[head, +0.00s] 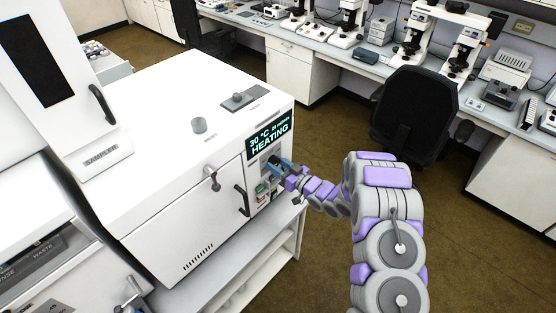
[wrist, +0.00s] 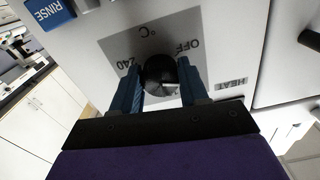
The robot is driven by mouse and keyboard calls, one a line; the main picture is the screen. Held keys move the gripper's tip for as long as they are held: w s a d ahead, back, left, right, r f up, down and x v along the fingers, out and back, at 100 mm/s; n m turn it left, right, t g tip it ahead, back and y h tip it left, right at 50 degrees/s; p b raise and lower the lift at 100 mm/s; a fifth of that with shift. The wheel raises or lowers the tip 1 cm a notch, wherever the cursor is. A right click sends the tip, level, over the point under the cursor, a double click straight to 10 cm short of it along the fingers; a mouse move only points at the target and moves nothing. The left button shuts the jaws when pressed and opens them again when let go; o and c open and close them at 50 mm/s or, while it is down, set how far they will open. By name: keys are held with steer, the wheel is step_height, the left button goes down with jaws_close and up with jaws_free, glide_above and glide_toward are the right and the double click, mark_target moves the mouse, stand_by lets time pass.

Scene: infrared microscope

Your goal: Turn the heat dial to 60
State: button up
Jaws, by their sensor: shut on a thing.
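The heat dial (wrist: 160,72) is a round black knob on a grey plate in the wrist view. The plate (wrist: 121,45) carries the marks "OFF", "240" and "°C", with the label "HEAT" (wrist: 229,82) beside it, all upside down in this view. My gripper (wrist: 160,80) has its two blue fingers on either side of the dial, shut on it. In the head view my gripper (head: 276,163) is at the front panel of the white machine (head: 180,150), and hides the dial. The display (head: 269,136) above it reads "30 °C" and "HEATING". The dial's pointer setting cannot be read.
Coloured buttons (head: 260,190) sit below my gripper on the panel. A blue "RINSE" button (wrist: 50,12) is close to the dial. A door handle (head: 241,200) stands out to the left. A black chair (head: 415,115) stands behind my arm on open floor.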

steer(key=shift+m+p, duration=0.75)
steer(key=shift+m, duration=0.35)
steer(key=o, duration=1.1)
steer(key=shift+c, duration=0.2)
steer(key=v, duration=1.7)
steer(key=shift+d, duration=0.2)
steer(key=shift+s+f, duration=0.1)
steer(key=shift+f, duration=0.05)
